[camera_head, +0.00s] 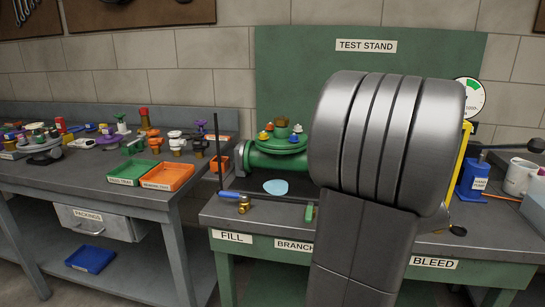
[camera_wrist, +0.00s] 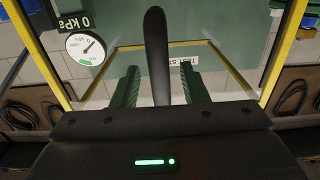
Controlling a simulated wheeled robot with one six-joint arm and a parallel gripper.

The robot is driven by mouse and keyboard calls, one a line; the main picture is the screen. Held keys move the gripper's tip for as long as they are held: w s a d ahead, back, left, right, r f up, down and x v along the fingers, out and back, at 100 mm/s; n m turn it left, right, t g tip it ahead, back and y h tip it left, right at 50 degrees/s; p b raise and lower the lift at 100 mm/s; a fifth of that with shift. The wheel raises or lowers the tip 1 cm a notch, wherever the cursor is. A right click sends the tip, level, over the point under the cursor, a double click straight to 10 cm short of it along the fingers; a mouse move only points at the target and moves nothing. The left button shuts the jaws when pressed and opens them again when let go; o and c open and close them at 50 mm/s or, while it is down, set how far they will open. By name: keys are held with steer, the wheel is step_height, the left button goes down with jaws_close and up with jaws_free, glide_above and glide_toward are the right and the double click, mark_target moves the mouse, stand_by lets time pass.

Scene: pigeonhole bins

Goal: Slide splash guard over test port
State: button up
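The splash guard shows in the wrist view as a clear panel in a yellow frame (camera_wrist: 272,62). A strip of its yellow frame (camera_head: 461,168) shows at the right of my arm in the head view. A black upright handle (camera_wrist: 157,45) stands between the two green fingers of my gripper (camera_wrist: 160,88) in the wrist view. The fingers are apart, with a gap on each side of the handle. I cannot tell a test port in either view; my arm hides the middle of the test stand in the head view. My gripper is hidden there too.
The green bench (camera_head: 263,213) carries a green flanged valve body (camera_head: 275,155) and a brass fitting (camera_head: 244,204). A gauge (camera_head: 468,98) is behind. The left bench holds trays (camera_head: 168,176) and valves.

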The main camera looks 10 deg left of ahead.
steer(key=s+p, duration=0.1)
steer(key=s, duration=0.8)
stand_by(0.3)
steer(key=s+p, duration=0.2)
steer(key=s, duration=1.2)
steer(key=shift+w+f, duration=0.1)
steer(key=shift+w, duration=0.1)
steer(key=w+b, duration=0.1)
steer(key=w, duration=1.2)
steer(key=shift+w+b, duration=0.25)
steer(key=shift+b, duration=0.15)
